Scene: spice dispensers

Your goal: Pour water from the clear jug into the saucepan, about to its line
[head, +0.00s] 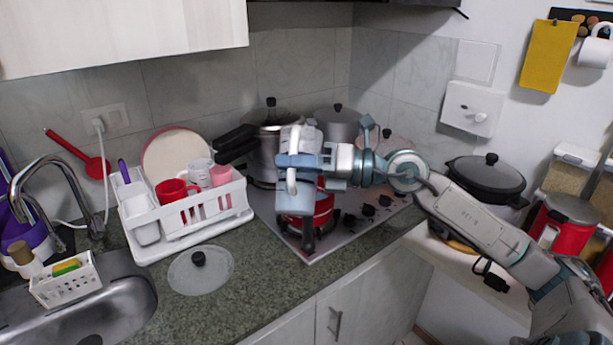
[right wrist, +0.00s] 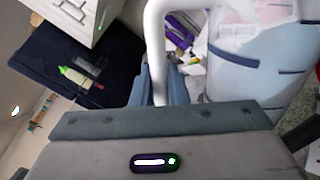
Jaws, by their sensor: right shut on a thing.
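My right gripper (head: 292,167) is shut on the white handle of the clear jug (head: 301,136). In the right wrist view the handle passes between the fingers (right wrist: 161,88), and the clear jug body with blue lines (right wrist: 262,60) is to the right. In the head view my gripper hides much of the jug, so its tilt and water level are unclear. The red saucepan (head: 322,212) sits on the hob, just behind and below the gripper, partly hidden. Its inside and its line cannot be seen. My left gripper is not in view.
A large pot (head: 265,150) and a grey pot (head: 338,124) stand at the back of the hob (head: 345,225). A white dish rack (head: 190,226) with cups stands left. A glass lid (head: 200,275) lies on the counter near the sink (head: 125,300).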

